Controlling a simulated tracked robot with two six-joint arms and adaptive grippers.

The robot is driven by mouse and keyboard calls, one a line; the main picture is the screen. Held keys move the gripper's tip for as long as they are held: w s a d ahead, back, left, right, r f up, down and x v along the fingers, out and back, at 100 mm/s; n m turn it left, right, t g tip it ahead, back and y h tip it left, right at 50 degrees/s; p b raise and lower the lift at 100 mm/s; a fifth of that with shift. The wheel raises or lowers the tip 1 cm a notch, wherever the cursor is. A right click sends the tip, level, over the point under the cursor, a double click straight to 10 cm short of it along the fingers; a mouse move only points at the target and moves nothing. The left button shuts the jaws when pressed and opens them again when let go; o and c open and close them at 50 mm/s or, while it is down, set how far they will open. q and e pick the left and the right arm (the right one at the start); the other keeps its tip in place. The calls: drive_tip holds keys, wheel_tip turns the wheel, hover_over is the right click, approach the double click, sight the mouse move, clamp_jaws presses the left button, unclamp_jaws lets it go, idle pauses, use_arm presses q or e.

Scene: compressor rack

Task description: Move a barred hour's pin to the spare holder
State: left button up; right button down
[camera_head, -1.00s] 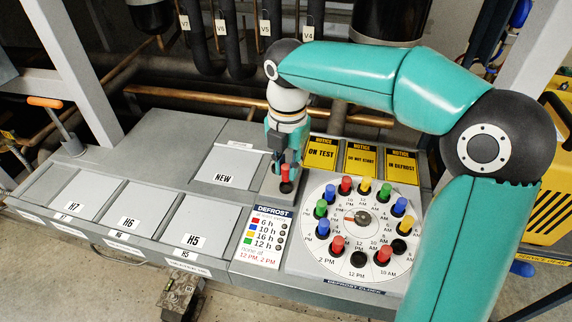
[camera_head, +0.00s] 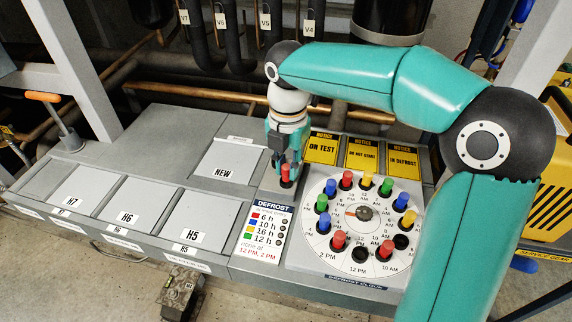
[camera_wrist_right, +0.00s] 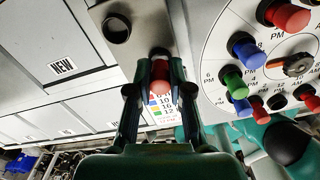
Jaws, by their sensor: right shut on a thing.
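My right gripper (camera_head: 285,170) points down at the narrow grey strip left of the defrost clock, shut on a red pin (camera_head: 287,173). The right wrist view also shows the red pin (camera_wrist_right: 160,74) between the fingers. The pin is over a black socket of the spare holder (camera_wrist_right: 158,52); I cannot tell if it is fully seated. The clock dial (camera_head: 318,268) carries red, blue, green and yellow pins. Its sockets at the bottom (camera_head: 359,257) and lower right (camera_head: 401,241) are empty. A red pin (camera_head: 338,240) stands near the 2 PM label. My left gripper is not seen.
The defrost card (camera_head: 263,235) reads none at 12 PM, 2 PM. Yellow notice plates (camera_head: 362,158) stand behind the dial. Another black socket (camera_wrist_right: 116,28) shows in the wrist view. Panels marked NEW (camera_head: 229,160) and H5 (camera_head: 196,217) lie left, clear.

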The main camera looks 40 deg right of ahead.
drive_tip(key=shift+f, duration=0.4)
drive_tip(key=shift+f, duration=0.3)
idle(0.6)
drive_tip(key=c, duration=1)
unclamp_jaws()
wheel_tip(320, 180, up, 12)
